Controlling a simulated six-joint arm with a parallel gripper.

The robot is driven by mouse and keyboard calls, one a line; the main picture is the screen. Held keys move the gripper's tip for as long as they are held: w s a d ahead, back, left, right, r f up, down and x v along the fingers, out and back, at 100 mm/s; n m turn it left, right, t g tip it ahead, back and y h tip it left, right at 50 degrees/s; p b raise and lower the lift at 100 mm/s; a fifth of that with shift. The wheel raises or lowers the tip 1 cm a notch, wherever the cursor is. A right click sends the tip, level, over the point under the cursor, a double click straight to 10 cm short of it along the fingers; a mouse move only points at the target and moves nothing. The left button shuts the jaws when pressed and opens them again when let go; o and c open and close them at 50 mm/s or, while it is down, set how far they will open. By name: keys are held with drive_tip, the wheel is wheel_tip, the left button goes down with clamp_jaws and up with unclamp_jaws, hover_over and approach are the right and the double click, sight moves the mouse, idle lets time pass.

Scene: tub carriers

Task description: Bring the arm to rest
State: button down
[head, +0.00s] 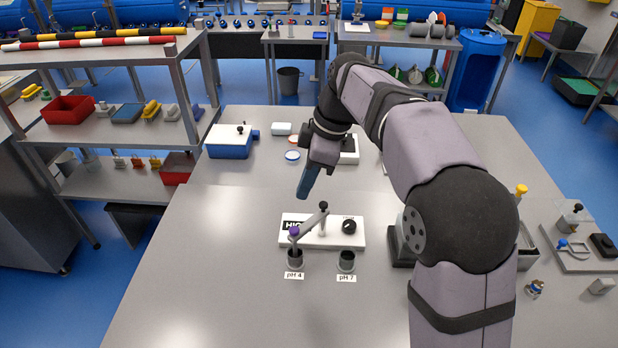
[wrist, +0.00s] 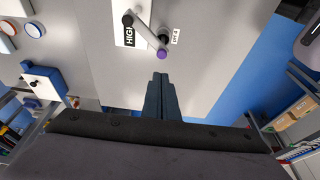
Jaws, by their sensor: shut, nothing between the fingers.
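My gripper (head: 309,183) is shut and empty. It hangs in the air above the table (head: 210,270), behind and above the white stand in the head view. In the wrist view my gripper (wrist: 160,78) shows its fingers together, pointing towards the stand. My arm reaches in from the right and bends down to the gripper. The white stand (head: 270,238) has a dark knob, a post and a swinging arm with a purple cap. The capped end is over the pH 4 cup (head: 295,262). The pH 7 cup (head: 346,262) stands to its right.
A blue and white box (head: 230,142) sits at the table's back left, with small lids (head: 292,155) near it. A tray with a blue-handled tool (head: 580,250) and small parts lie at the right. The table's left front is clear. Shelves (head: 110,130) stand at the left.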

drive_tip(key=shift+v, duration=1.4)
